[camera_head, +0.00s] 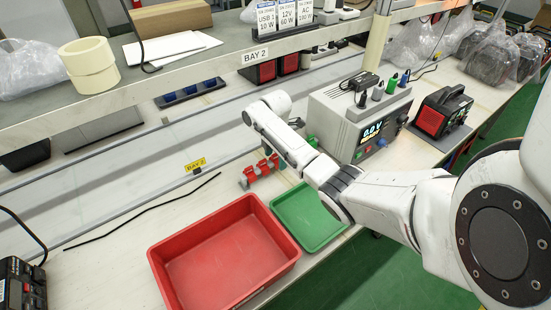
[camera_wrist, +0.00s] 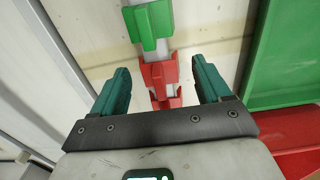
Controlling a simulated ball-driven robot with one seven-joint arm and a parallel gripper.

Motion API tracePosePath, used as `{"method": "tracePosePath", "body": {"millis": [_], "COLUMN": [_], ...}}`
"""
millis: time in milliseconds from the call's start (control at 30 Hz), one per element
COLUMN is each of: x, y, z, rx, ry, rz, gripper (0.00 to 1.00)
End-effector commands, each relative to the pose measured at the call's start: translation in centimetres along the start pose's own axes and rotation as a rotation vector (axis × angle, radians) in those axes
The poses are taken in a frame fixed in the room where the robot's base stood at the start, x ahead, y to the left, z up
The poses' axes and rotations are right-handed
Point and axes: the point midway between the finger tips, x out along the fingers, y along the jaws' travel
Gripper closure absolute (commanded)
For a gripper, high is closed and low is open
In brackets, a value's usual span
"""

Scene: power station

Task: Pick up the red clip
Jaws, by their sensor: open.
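Red clips (camera_head: 262,167) stand in a row on the bench, left of my forearm in the head view. A bit of green (camera_head: 312,141) shows past the arm at the row's right. In the wrist view my gripper (camera_wrist: 160,72) is open, its teal fingers on either side of the row. A red clip (camera_wrist: 158,74) lies between the fingers with a gap on both sides. Another red one (camera_wrist: 166,103) is nearer the palm, and a green clip (camera_wrist: 150,24) is beyond the fingertips.
A red bin (camera_head: 225,250) and a green tray (camera_head: 308,217) stand at the bench's front, below the clips. A grey power supply (camera_head: 358,120) is close to the right of my arm. A black cable (camera_head: 140,213) lies to the left. The shelf (camera_head: 200,75) overhangs the back.

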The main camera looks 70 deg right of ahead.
Motion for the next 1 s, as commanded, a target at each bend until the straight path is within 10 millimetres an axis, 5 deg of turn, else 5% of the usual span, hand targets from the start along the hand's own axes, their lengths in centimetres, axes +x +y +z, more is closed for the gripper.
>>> {"method": "tracePosePath", "body": {"millis": [267, 867, 1000], "x": [0.40, 0.35, 0.35], "y": [0.01, 0.01, 0.02], "z": [0.02, 0.01, 0.01], "rx": [0.000, 0.000, 0.000], "ry": [0.000, 0.000, 0.000], "rz": [0.001, 0.001, 0.001], "gripper": [0.23, 0.80, 0.82]}}
